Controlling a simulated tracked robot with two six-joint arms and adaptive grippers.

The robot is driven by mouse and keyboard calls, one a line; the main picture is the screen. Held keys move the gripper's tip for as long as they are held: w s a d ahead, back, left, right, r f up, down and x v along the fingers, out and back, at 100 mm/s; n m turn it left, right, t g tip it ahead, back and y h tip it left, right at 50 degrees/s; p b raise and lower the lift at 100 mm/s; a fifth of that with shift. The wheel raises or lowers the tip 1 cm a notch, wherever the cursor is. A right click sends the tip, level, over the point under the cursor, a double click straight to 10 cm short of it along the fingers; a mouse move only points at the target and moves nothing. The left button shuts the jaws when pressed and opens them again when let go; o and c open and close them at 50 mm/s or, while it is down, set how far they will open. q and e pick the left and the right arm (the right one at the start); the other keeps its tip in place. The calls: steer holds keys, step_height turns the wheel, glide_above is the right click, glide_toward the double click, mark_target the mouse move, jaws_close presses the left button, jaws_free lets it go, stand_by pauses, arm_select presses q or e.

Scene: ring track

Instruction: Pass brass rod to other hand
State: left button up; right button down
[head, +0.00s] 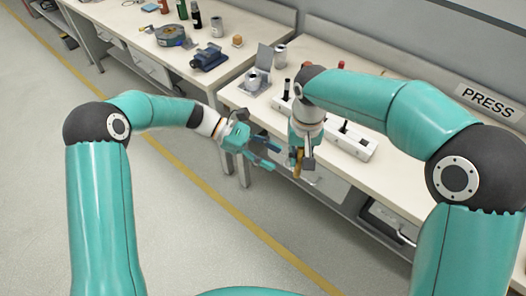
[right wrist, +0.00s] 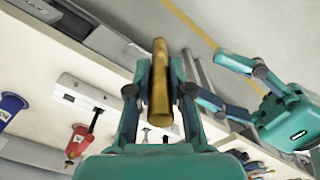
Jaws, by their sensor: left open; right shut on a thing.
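The brass rod (head: 298,163) is held by my right gripper (head: 304,160), which is shut on it in front of the bench edge. In the right wrist view the rod (right wrist: 160,80) stands lengthwise between the two fingers. My left gripper (head: 268,157) is open and empty, a short way left of the rod, with its fingers pointing toward it. The left gripper (right wrist: 245,68) also shows in the right wrist view, to the right of the rod and apart from it.
A white bench (head: 395,180) runs behind my grippers, with a white block fixture (head: 350,142) on it. A red-handled tool (right wrist: 77,140) shows on the bench. Another bench at upper left holds a blue vise (head: 209,56). The floor (head: 170,220) at left is clear.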

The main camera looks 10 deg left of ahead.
arm_select(q)
steer(key=x, duration=0.9)
steer(key=shift+d+f, duration=0.2)
steer(key=shift+d, duration=0.1)
jaws_close()
arm_select(e)
steer(key=c, duration=1)
jaws_free()
